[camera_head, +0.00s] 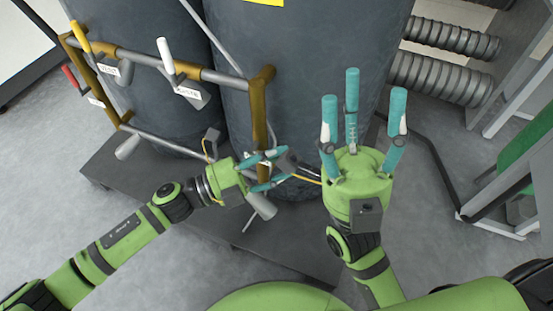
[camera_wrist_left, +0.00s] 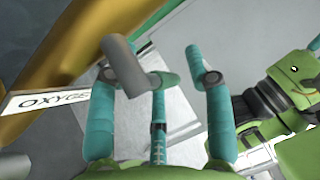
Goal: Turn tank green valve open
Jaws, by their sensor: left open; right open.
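No green valve handle can be made out in either view; the area around my left gripper (camera_head: 274,168) is partly hidden by its fingers. That gripper is open beside the brown post at the right end of the pipe frame. In the left wrist view, a grey cylindrical pipe piece (camera_wrist_left: 124,66) lies in front of the open fingers (camera_wrist_left: 160,75). I cannot tell whether they touch. A label reading "OXYGE" (camera_wrist_left: 45,100) is left of it. My right gripper (camera_head: 362,95) is open and empty, fingers pointing up, right of the frame.
Two dark tanks (camera_head: 300,60) stand on a dark platform (camera_head: 150,185). The pipe frame (camera_head: 145,60) carries yellow (camera_head: 80,37), red (camera_head: 70,76) and white (camera_head: 165,55) handles. Ribbed hoses (camera_head: 440,78) and a green-seated chair (camera_head: 527,155) are at the right.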

